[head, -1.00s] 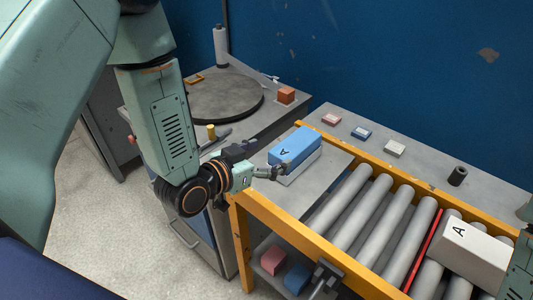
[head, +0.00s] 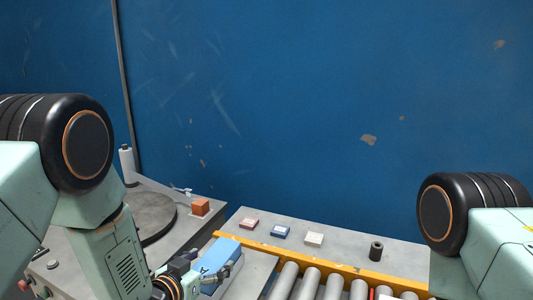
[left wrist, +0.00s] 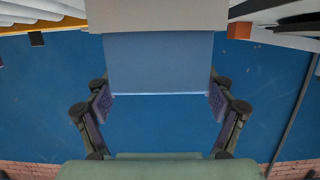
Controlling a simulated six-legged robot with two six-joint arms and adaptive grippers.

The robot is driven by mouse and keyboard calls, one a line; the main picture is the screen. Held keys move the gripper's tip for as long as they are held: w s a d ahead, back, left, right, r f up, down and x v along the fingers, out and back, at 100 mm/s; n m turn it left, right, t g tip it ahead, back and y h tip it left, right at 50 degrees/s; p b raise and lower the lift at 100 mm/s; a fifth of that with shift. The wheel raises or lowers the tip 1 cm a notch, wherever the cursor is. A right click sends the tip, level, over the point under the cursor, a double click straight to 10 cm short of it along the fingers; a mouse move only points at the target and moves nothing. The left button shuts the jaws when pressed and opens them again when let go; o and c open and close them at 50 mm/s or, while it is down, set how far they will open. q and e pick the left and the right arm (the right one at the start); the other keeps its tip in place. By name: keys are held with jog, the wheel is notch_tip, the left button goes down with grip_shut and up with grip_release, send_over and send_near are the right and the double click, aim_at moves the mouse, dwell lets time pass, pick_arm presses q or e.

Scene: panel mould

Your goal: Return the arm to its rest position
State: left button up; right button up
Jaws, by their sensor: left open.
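My left gripper (head: 222,275) is at the near side of a blue box (head: 217,256) marked with a letter A, low in the head view. In the left wrist view the two fingers (left wrist: 160,104) are spread wide, one on each side of the blue box (left wrist: 158,65). A gap shows between the fingers and the box's sides. The box sits against a pale block (left wrist: 160,16). My right arm's upper part shows at the right of the head view; its gripper is out of view.
A grey bench holds an orange cube (head: 200,207), a round dark turntable (head: 152,216) and a white bottle (head: 127,163). Small red, blue and white blocks and a dark cylinder (head: 376,250) stand on the ledge behind the roller conveyor (head: 309,284). A blue wall (head: 300,110) stands behind.

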aim_at(216, 257)
pick_arm(q)
jog(key=x, duration=0.2)
jog(key=shift+w+d+f, duration=0.15)
jog(key=shift+w, duration=0.1)
jog(key=shift+w+r, duration=0.25)
jog(key=shift+r, duration=0.4)
jog(key=shift+s+r, duration=0.2)
jog(key=shift+r, duration=0.35)
jog(key=shift+w+f, duration=0.1)
